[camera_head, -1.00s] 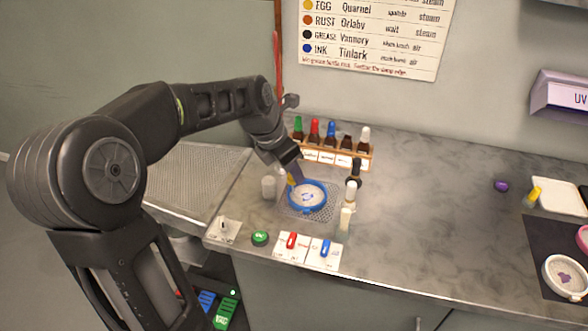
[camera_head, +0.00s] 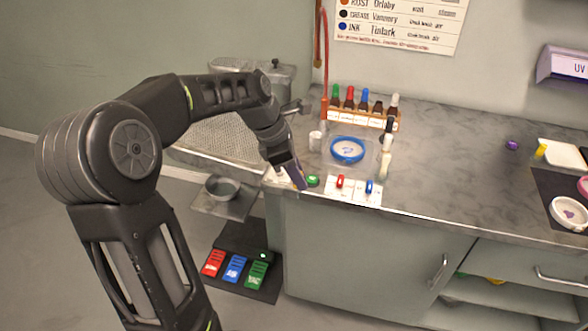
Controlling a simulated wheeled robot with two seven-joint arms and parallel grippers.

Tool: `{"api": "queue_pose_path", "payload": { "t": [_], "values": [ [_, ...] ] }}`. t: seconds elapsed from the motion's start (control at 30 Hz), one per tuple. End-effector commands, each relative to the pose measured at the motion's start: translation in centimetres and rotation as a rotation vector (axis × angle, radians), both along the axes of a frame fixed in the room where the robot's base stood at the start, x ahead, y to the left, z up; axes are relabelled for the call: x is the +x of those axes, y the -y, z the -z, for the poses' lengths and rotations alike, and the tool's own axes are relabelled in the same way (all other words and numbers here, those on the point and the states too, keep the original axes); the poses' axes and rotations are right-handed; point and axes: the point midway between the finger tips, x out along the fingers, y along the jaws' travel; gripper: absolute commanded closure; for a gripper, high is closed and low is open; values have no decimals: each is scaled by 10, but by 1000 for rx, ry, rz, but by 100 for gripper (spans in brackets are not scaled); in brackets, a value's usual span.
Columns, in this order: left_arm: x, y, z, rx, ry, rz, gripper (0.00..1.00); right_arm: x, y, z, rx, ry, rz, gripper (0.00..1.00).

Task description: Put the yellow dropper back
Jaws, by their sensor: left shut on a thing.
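My left gripper (camera_head: 297,177) is shut, low in front of the counter's left front corner, beside the green button. A yellow piece showed at its fingertips in the earlier view; I take it to be the yellow dropper, but it is hidden now. A wooden rack (camera_head: 360,120) at the back holds several brown bottles with green, red, blue and white tops. One bottle (camera_head: 378,108) in it shows no coloured top. My right gripper is out of view.
A white cup (camera_head: 315,141) stands left of the dish, and dark and pale bottles (camera_head: 385,150) stand right. Red and blue switches (camera_head: 354,187) and a green button (camera_head: 313,181) line the front edge. A yellow-topped item (camera_head: 541,151) lies far right. The counter's middle is clear.

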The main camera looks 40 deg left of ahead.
Motion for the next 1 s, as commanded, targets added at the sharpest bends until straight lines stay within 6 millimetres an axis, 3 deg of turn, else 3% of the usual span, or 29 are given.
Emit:
{"api": "queue_pose_path", "payload": {
  "t": [0.27,0.4,0.5,0.7,1.0],
  "values": [
    [2,37,24,-6,-3,510,100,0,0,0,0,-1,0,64],
    [3,83,50,-10,-3,940,100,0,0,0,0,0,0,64],
    [3,114,67,-6,-2,1164,100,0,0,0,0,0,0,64],
    [1,150,86,-2,-1,1359,100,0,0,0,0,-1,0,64],
    [1,155,89,-1,1,1383,100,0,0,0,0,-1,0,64]
  ]
}}
